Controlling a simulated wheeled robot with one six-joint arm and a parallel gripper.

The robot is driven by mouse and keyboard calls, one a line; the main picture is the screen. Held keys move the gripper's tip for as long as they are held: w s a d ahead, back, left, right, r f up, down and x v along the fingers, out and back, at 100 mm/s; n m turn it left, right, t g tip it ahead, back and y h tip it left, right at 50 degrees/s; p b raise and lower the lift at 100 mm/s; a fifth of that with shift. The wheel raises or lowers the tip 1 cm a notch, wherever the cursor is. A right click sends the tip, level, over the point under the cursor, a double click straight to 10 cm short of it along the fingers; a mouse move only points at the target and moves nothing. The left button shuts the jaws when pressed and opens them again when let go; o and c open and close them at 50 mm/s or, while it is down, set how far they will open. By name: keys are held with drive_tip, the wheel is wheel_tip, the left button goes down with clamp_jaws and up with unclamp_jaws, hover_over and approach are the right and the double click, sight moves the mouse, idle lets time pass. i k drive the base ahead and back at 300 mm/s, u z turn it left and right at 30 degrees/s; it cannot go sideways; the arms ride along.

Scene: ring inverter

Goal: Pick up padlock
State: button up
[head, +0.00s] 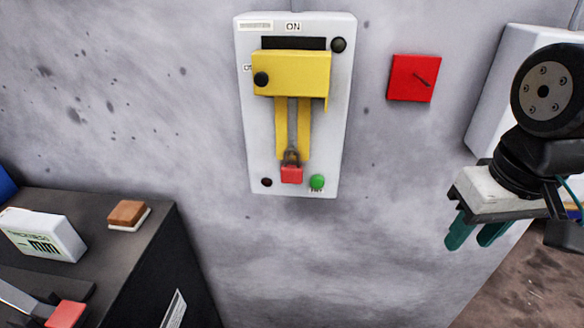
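A padlock (291,172) with a red body and a dark shackle hangs at the lower end of the yellow lever piece (304,130) on the white switch box (341,150). The box is mounted on the grey wall. My gripper (475,235) is at the right of the head view, to the right of the padlock and lower than it in the picture. Its two teal fingers point down and left with a gap between them. Nothing shows between the fingers. How the shackle passes through the yellow piece is too small to tell.
A red square plate (414,78) is on the wall right of the box. A white panel (500,85) is behind my arm. A dark cabinet (150,235) at lower left carries a white box (42,234) and a brown-topped block (129,214). The wall below the switch box is clear.

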sight(290, 174)
drive_tip(key=u, duration=3.35)
drive_tip(key=k, duration=1)
drive_tip(key=z, duration=1.9)
